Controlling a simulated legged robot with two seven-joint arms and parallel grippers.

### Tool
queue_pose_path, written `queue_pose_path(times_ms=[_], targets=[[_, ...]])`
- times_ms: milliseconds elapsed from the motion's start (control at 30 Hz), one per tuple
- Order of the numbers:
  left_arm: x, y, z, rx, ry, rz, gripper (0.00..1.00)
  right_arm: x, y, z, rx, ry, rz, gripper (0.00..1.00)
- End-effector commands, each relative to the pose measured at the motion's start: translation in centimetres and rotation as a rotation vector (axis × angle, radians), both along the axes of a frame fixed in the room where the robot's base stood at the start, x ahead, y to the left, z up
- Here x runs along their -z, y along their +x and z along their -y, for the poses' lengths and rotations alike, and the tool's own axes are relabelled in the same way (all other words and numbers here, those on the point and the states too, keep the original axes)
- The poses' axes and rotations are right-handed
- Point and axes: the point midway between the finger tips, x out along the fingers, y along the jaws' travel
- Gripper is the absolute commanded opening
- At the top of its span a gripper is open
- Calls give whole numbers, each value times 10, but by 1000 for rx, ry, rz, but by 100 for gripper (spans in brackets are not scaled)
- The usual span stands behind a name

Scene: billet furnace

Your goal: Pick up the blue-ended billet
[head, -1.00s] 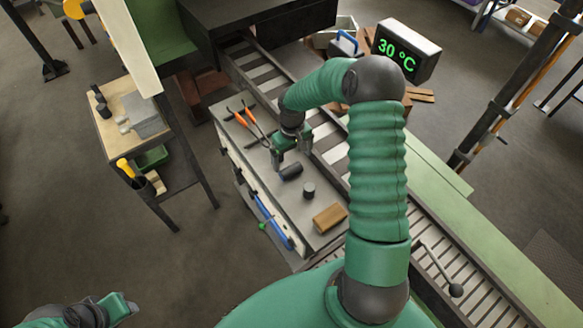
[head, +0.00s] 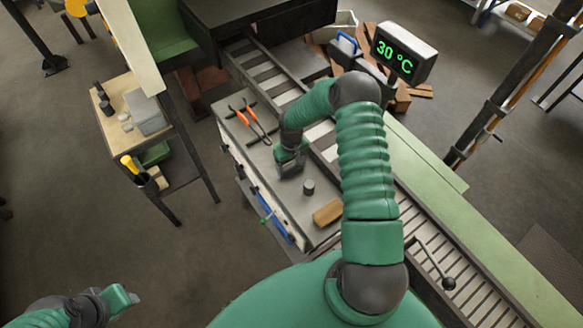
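My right gripper (head: 289,170) points down at the grey bench top (head: 232,127), over the place where a dark billet lay on its side. The gripper hides most or all of that billet; I cannot tell whether its fingers have closed on it. A short dark cylinder (head: 308,187) stands upright on the bench just right of the gripper. No blue end shows on any billet. My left gripper (head: 124,300) is at the bottom left, away from the bench; its opening cannot be made out.
A wooden block (head: 328,212) and orange-handled tongs (head: 253,120) lie on the bench. A roller conveyor (head: 440,250) runs along its right side. A temperature display (head: 404,52) reads 30 °C. A small wooden table (head: 112,95) stands left. Open floor lies between table and bench.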

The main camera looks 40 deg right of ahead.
Motion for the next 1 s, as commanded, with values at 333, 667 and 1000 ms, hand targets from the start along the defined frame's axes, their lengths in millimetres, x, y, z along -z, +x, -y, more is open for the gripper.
queue_pose_path(times_ms=[333, 667, 1000], targets=[[0, 0, 0, 0, 0, 0, 36, 0, 0, 1, 1, 1, 0, 26], [0, 0, 0, 0, 0, 0, 36, -1, 1, 2, 1, 0, 2, 0], [11, 0, 0, 0, 0, 0, 36, -22, 2, 2, 0, -2, 6, 0]])
